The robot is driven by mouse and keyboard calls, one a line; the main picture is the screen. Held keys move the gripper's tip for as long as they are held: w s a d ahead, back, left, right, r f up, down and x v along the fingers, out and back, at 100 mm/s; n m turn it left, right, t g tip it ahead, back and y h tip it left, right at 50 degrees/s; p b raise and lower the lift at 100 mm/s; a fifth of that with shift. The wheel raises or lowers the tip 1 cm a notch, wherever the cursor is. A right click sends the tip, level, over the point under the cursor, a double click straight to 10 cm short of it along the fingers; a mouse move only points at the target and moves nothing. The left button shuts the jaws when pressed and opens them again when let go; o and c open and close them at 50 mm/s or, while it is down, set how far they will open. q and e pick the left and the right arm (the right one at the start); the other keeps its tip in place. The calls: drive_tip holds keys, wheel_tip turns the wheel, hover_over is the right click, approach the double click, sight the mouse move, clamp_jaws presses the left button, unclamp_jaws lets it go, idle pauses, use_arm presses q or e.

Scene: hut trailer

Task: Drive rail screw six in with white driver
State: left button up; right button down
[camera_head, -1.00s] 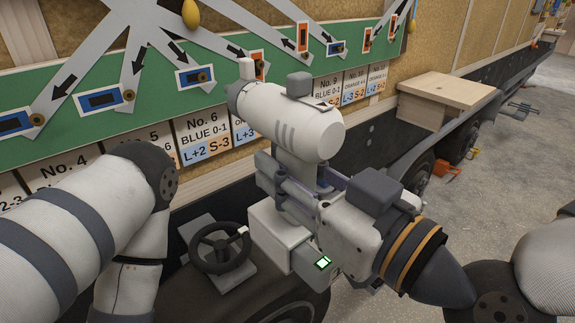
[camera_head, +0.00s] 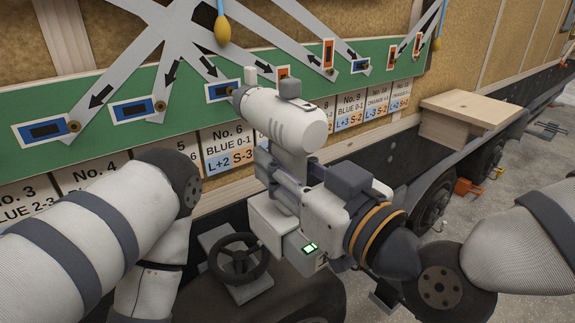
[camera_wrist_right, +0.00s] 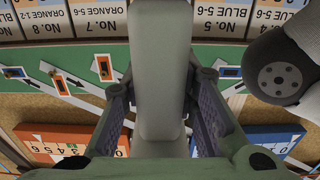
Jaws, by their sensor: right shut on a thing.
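The white driver (camera_head: 275,118) is a pale, rounded power tool. My right gripper (camera_head: 284,172) is shut on it; the right wrist view shows the driver's pale handle (camera_wrist_right: 158,75) between both fingers. Its grey nose points left toward the green rail (camera_head: 120,85). The nose is close to a brass screw (camera_head: 231,88) at the right end of a blue-framed slot, above the No. 6 label (camera_head: 228,150). I cannot tell whether it touches the screw; the driver covers part of that area. My left arm shows at the left, but its gripper is out of view.
More brass screws sit along the rail, at blue-framed (camera_head: 140,110) and orange-framed (camera_head: 328,53) slots. A yellow bulb-shaped object (camera_head: 222,30) hangs above. A black handwheel (camera_head: 239,258) is below. A wooden block (camera_head: 478,103) juts out at the right. Concrete floor lies beyond.

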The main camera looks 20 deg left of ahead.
drive_tip(key=shift+w+a+r, duration=0.1)
drive_tip(key=shift+r, duration=0.05)
idle(0.5)
use_arm(q)
drive_tip(key=shift+w+r, duration=0.1)
use_arm(e)
drive_tip(key=shift+w+a, duration=0.3)
drive_tip(key=shift+a, duration=0.1)
drive_tip(key=shift+w+a, duration=0.45)
drive_tip(key=shift+a, duration=0.05)
idle(1.9)
drive_tip(key=shift+r, duration=0.1)
